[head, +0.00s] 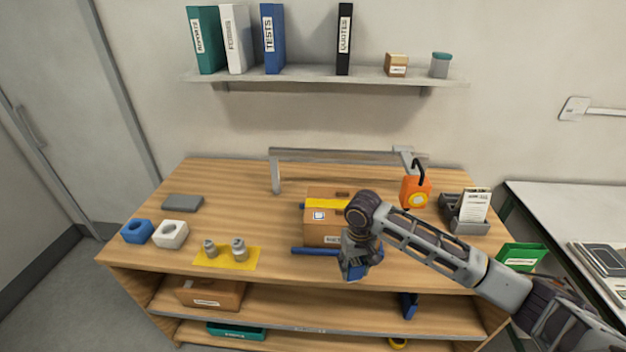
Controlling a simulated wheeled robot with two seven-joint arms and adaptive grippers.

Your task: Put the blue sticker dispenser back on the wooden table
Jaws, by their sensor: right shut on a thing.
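My right gripper (353,262) reaches in from the right and is shut on a blue thing, which I take as the blue sticker dispenser (354,272). It shows just below the fingers, partly covered by them, near the front edge of the wooden table (285,218). I cannot tell whether it touches the table. My left gripper is not in view.
A cardboard box (321,233) with yellow tape stands behind the gripper, with a blue bar (314,251) before it. Metal weights stand on a yellow mat (243,264); blue (137,231) and white (170,235) holed blocks sit left.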

